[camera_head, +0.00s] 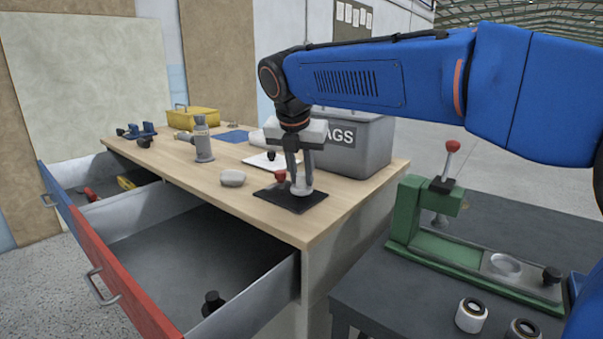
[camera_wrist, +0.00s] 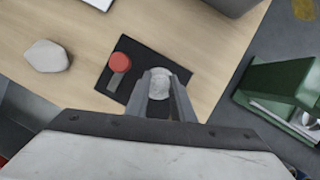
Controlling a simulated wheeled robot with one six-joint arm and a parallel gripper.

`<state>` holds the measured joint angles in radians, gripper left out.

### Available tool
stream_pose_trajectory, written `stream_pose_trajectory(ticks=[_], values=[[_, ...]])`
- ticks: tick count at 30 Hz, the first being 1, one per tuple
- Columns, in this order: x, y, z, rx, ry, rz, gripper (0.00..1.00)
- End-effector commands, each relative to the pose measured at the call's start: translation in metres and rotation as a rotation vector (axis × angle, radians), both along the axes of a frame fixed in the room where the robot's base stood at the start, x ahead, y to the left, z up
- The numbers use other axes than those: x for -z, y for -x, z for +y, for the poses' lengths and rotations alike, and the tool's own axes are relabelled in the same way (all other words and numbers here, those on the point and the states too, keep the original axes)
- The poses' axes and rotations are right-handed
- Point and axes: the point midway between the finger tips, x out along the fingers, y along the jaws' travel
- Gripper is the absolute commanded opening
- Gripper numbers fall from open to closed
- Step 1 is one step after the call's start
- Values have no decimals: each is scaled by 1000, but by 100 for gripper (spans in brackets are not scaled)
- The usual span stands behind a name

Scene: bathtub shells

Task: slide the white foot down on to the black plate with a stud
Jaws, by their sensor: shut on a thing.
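The black plate (camera_head: 283,199) lies flat on the wooden bench near its front edge; it also shows in the wrist view (camera_wrist: 143,56). My gripper (camera_head: 300,180) points straight down over the right part of the plate. It is shut on the white foot (camera_head: 302,190), whose round pale top shows between the fingers in the wrist view (camera_wrist: 160,79). The foot is upright and at or just above the plate; I cannot tell if it touches. The stud is not visible. A red knob (camera_head: 280,175) stands on the plate left of the foot, also in the wrist view (camera_wrist: 120,62).
A pale rounded block (camera_head: 232,178) lies left of the plate. A grey bin (camera_head: 355,148) stands behind my gripper. A grey cylindrical fitting (camera_head: 202,140) stands farther left. Open drawers (camera_head: 200,250) jut out in front. A green press (camera_head: 435,225) stands on the dark table at right.

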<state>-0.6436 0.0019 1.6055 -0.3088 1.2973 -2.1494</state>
Motion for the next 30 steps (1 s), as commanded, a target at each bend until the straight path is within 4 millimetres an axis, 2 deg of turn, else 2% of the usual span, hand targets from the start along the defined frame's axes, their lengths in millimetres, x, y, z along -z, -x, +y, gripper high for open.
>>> stream_pose_trajectory(ticks=[30], values=[[12,0,0,0,0,0,0]])
